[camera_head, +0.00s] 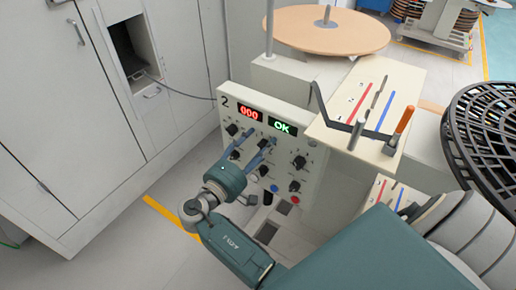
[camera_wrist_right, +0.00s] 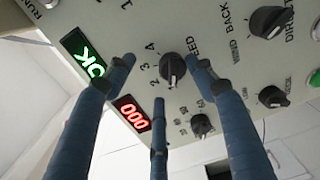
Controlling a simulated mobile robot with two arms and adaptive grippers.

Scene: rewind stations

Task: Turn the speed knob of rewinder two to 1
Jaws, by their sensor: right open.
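The panel of rewinder two (camera_head: 318,153) carries a "2", a red "000" display (camera_head: 248,114) and a green "OK" display (camera_head: 282,128). My right gripper (camera_head: 258,139) is in front of the panel's upper part, its fingers pointing at it. In the wrist view my right gripper (camera_wrist_right: 160,74) is open, its three blue fingers spread around the black speed knob (camera_wrist_right: 172,68). The knob stands between the fingertips, with no clear grip on it. Numbers including 2, 3 and 4 show beside it. I cannot tell its exact setting. My left gripper is not in view.
Other black knobs sit close by, one labelled for direction (camera_wrist_right: 270,22) and a smaller one (camera_wrist_right: 202,125). A wooden disc (camera_head: 325,32) stands behind the panel. A marked plate with levers (camera_head: 350,128) and a black reel (camera_head: 490,130) are to the right. A grey cabinet (camera_head: 30,120) is left.

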